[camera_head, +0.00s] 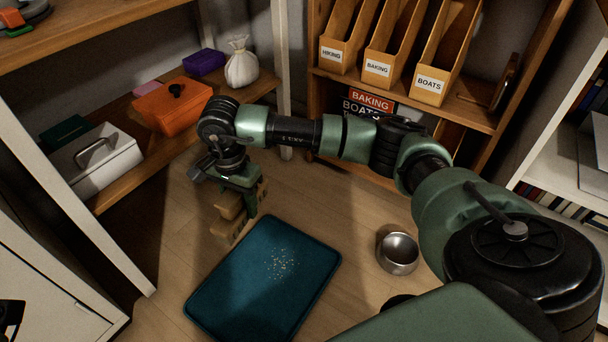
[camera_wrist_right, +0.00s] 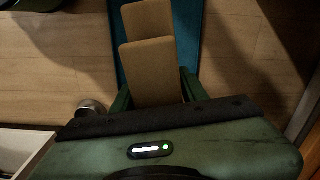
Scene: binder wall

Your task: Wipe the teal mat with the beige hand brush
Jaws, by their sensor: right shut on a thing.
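The teal mat (camera_head: 235,285) lies flat on the wooden floor, with a patch of small pale crumbs (camera_head: 282,264) on its upper middle. My right gripper (camera_head: 243,200) is shut on the beige hand brush (camera_head: 229,207), just beyond the mat's upper left corner in the head view. The brush seems to be held above the floor; its exact height is hard to tell. In the right wrist view the brush (camera_wrist_right: 150,72) sticks out from between the fingers, with a strip of the teal mat (camera_wrist_right: 191,40) behind it. My left gripper does not show.
A metal bowl (camera_head: 398,250) stands on the floor right of the mat. Shelves at left hold an orange box (camera_head: 172,106), a white box (camera_head: 93,160) and a tied white sack (camera_head: 241,64). Labelled binders (camera_head: 378,69) stand at the back. Floor around the mat is mostly clear.

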